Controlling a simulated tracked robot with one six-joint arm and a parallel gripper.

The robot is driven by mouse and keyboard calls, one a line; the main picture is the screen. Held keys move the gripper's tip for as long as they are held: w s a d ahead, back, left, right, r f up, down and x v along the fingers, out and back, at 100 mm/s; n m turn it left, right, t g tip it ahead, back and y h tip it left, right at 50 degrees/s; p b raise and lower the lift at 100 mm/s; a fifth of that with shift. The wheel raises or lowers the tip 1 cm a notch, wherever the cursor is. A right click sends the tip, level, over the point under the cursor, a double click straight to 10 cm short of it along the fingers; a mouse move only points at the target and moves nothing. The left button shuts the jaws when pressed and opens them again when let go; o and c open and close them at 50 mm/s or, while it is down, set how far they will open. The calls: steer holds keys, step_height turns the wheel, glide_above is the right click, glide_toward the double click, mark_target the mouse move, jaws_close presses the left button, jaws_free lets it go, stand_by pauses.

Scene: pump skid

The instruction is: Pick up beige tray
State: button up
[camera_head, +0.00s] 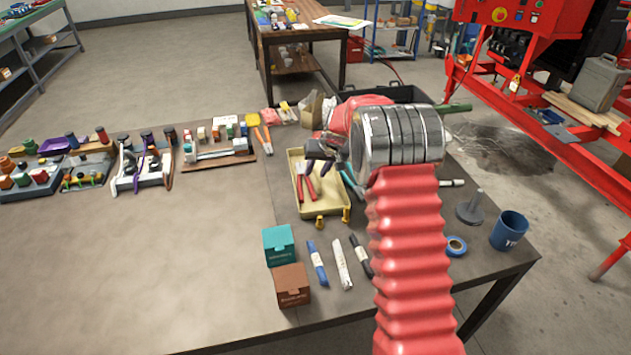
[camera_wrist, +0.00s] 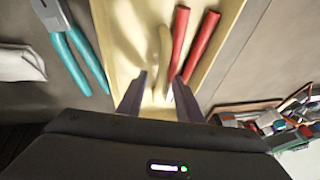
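The beige tray (camera_head: 328,208) lies on the table's right part, with red-handled pliers (camera_head: 306,180) inside it. In the wrist view, the tray (camera_wrist: 231,38) fills the upper middle, with the red handles (camera_wrist: 195,45) inside it. My gripper (camera_head: 320,160) is above the tray's far end in the head view and partly covers that end. In the wrist view, my gripper's fingers (camera_wrist: 160,97) are apart, over the tray's near part. Nothing is visibly clamped between them. I cannot tell whether they touch the tray.
Teal-handled pliers (camera_head: 352,186) lie beside the tray. A teal box (camera_head: 279,246), a brown box (camera_head: 292,285) and wrapped rolls (camera_head: 317,262) lie nearer. A blue cup (camera_head: 509,230) stands at the right edge. The table's left front is clear.

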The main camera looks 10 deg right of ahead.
steer(key=shift+f, duration=0.25)
steer(key=shift+c, duration=0.6)
jaws_close()
